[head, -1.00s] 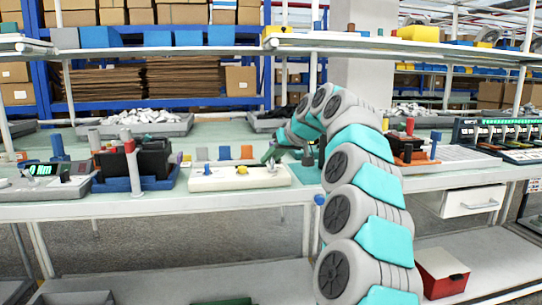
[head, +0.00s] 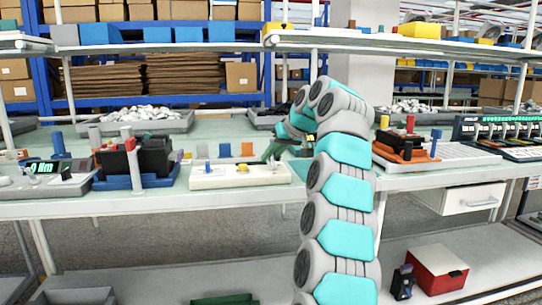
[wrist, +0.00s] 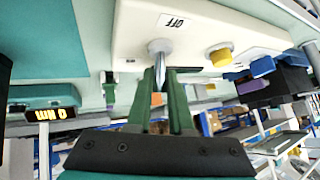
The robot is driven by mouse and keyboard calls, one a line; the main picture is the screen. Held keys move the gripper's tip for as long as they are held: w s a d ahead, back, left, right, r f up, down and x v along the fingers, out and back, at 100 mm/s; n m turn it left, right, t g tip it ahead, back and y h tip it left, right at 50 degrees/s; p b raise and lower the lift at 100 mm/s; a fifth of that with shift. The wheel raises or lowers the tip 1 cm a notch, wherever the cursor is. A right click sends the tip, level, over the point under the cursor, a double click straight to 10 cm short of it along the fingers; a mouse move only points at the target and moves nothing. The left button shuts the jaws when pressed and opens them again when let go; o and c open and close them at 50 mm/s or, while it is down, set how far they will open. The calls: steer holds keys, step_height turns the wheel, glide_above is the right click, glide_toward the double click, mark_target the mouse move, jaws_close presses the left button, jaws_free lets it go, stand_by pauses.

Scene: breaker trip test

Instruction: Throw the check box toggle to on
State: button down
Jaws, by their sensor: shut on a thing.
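The check box (head: 235,178) is a cream box on the bench with a blue button and a yellow knob (head: 242,168) on top. In the wrist view the box (wrist: 133,35) appears inverted, with an OFF label (wrist: 174,21) beside the toggle. The toggle (wrist: 158,46) is a short metal lever on a round collar. My gripper (wrist: 160,80) has green fingers, shut on the lever, whose tip shows between them. In the head view my gripper (head: 274,154) is at the box's right end, where the fingers partly hide the toggle.
A blue tray (head: 135,183) with a black device and a white post stands left of the box. A meter with a green display (head: 42,168) is farther left. Orange and blue blocks stand behind the box. An orange tray (head: 400,155) stands right of my arm.

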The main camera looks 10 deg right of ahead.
steer(key=shift+d, duration=0.1)
steer(key=c, duration=0.8)
jaws_free()
steer(key=shift+c, duration=0.2)
steer(key=v, duration=0.6)
steer(key=shift+s+d+r, duration=0.15)
steer(key=shift+d+r, duration=0.05)
steer(key=shift+r, duration=0.05)
steer(key=shift+s+d+r, duration=0.1)
steer(key=shift+s+r, duration=0.25)
